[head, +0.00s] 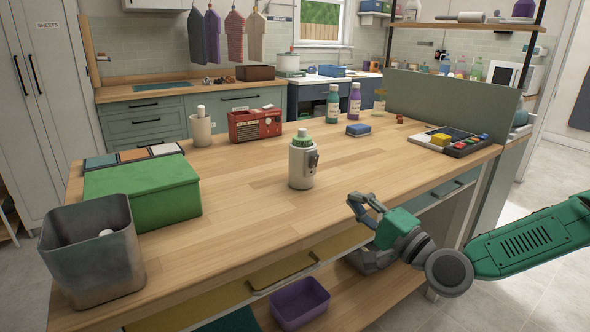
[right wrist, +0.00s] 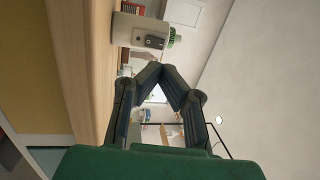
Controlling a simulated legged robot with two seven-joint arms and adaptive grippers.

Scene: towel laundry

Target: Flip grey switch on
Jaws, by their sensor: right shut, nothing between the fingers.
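A white canister (head: 301,165) with a green cap stands upright on the wooden table. On its right side is a dark grey switch plate (head: 313,160). The switch plate also shows in the right wrist view (right wrist: 155,41), where the canister (right wrist: 128,32) appears lying sideways. I cannot tell the position of its lever. My right gripper (head: 362,201) is at the table's front edge, to the right of and nearer than the canister, and apart from it. In the right wrist view its fingertips (right wrist: 161,70) meet, shut and empty, just below the switch plate. My left gripper is not in view.
A green box (head: 143,190) and a metal bin (head: 92,250) stand at the table's left. A red radio (head: 255,124) and a white holder (head: 201,130) are behind. A button panel (head: 455,142) lies at the right. The tabletop around the canister is clear.

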